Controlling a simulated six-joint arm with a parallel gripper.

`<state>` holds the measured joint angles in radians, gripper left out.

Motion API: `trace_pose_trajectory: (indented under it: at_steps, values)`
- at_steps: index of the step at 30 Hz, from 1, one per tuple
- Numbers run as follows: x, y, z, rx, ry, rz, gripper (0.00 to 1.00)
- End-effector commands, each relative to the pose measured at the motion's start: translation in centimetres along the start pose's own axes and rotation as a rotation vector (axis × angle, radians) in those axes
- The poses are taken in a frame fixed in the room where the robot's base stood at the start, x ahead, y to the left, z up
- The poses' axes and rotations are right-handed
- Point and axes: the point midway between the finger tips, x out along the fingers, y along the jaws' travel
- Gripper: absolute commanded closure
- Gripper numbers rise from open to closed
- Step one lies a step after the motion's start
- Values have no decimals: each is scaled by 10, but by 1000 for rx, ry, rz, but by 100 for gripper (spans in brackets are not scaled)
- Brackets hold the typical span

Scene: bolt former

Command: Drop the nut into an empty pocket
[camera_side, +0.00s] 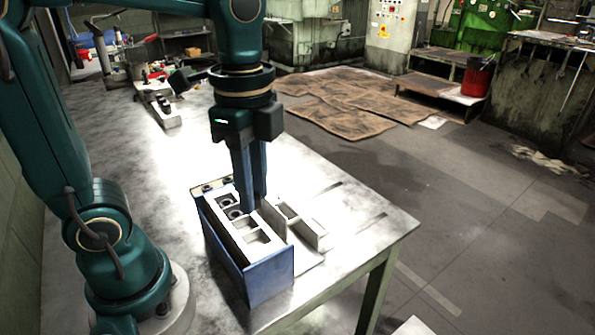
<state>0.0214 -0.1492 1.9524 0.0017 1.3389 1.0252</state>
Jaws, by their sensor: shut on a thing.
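My gripper (252,205) points straight down over the blue-sided box (270,284). Its two blue fingers reach to about the level of the box's light top, near the middle. They are close together; the nut between them is hidden from this side. The box's light top has several square pockets. Dark nuts show in pockets toward the back left, such as this nut (234,213). The front pocket (257,237) looks empty. I cannot tell whether the fingertips are inside a pocket or just above or behind it.
A light divided holder (308,232) stands right of the box on the metal table (350,204). Another small block with dark parts (163,113) stands farther back, near clutter at the table's far end.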

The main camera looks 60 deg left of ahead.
Motion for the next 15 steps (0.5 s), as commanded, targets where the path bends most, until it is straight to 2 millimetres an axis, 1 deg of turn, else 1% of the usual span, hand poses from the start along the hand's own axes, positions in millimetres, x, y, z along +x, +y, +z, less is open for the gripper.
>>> trace_pose_trajectory:
  at_steps: [9, 15]
  values:
    - [28, 1, 0, 0, -3, 5, 100]
    - [42, 0, 0, 0, -1, 2, 100]
